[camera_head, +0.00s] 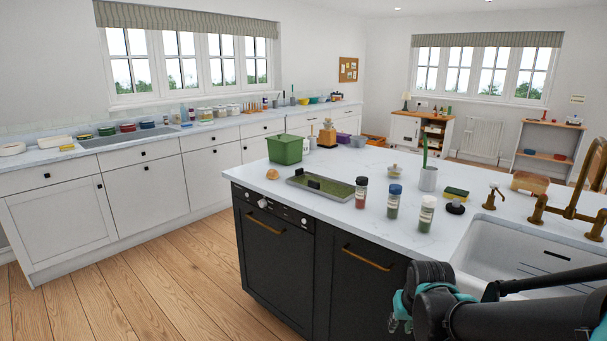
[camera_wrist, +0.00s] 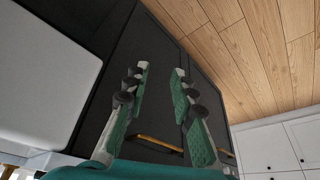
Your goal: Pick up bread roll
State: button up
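A small tan bread roll (camera_head: 272,174) sits on the white island counter (camera_head: 330,215), near its left end in the head view. It lies left of a dark tray and just in front of a green bin. My gripper (camera_wrist: 161,72) is open and empty in the wrist view, its two green-padded fingers apart. In the head view, part of my gripper (camera_head: 400,312) shows low at the right, beside the front of the island, well away from the roll. The roll does not show in the wrist view.
A green bin (camera_head: 285,149), a shallow tray (camera_head: 320,187) and several spice jars, one with a blue lid (camera_head: 394,201), stand on the island. A white sink (camera_head: 510,255) and brass tap (camera_head: 570,205) are at the right. Wooden floor (camera_head: 170,270) lies clear at the left.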

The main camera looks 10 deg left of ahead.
aim_at(271, 173)
jog(key=i+j+z, duration=0.1)
jog(key=j, duration=0.25)
jog(key=i+j+z, duration=0.1)
jog(key=i+j, duration=0.2)
jog(key=i+j+z, duration=0.15)
jog(key=j, duration=0.35)
jog(key=i+j+z, duration=0.1)
jog(key=j, duration=0.3)
jog(key=j+z, duration=0.2)
jog(key=j, duration=0.5)
jog(key=k+j+z, duration=0.25)
jog(key=j, duration=0.4)
jog(key=i, duration=0.1)
